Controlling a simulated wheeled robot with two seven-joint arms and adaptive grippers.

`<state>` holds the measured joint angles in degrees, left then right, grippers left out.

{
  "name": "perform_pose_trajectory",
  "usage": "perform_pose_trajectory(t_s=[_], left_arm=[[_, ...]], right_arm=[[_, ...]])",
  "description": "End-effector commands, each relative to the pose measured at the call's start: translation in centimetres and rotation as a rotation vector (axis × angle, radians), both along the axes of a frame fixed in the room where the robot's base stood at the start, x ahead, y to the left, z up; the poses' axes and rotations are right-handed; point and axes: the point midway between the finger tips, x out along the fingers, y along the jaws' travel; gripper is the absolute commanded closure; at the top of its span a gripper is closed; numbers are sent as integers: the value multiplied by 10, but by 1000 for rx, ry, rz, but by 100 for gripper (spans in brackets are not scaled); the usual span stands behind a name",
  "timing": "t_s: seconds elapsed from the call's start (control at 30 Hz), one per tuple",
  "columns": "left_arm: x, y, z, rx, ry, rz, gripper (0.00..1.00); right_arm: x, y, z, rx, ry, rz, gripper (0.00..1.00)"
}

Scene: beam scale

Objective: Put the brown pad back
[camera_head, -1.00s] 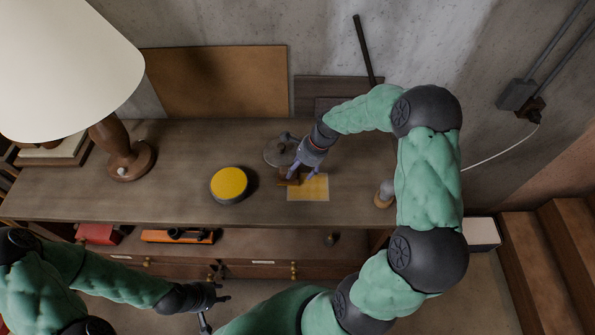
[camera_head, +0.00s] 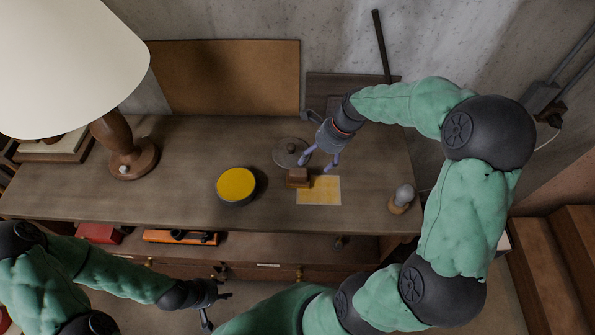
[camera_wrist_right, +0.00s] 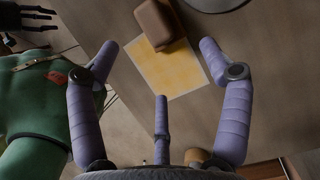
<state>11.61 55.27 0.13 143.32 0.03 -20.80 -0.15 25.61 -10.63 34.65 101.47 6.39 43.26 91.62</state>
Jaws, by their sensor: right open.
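The brown pad (camera_head: 298,178) is a small brown block. It rests at the upper left edge of a yellow sheet (camera_head: 322,192) on the wooden bench, partly overlapping it. In the right wrist view the pad (camera_wrist_right: 156,22) lies at the top, beyond the fingertips. My right gripper (camera_head: 317,165) is open and empty, just to the right of the pad and above the sheet's back edge. Its spread fingers show in the wrist view (camera_wrist_right: 158,60). My left gripper (camera_head: 222,286) hangs in front of the bench, fingers apart and nothing visible between them.
A round tin with a yellow top (camera_head: 237,184) stands left of the pad. A grey round disc with a knob (camera_head: 290,152) lies behind it. A grey-topped wooden piece (camera_head: 402,199) stands at the right. A lamp (camera_head: 128,155) stands at the left. The bench front is clear.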

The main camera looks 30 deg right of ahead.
Motion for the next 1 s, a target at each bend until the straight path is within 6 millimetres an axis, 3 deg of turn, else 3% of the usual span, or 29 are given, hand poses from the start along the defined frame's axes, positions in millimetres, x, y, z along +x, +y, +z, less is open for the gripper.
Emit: perform_pose_trajectory(t_s=[0.2,0.47,0.73,1.0], left_arm=[[-1,0,-1,-1,3,-1,60],[-1,0,-3,0,1,0,60],[-1,0,-6,0,2,-1,60],[-1,0,-7,0,2,-1,60]], right_arm=[[6,11,-30,1,2,1,21],[10,17,-47,-1,1,1,21],[13,27,-81,2,2,1,21],[16,32,-93,-1,1,0,21]])
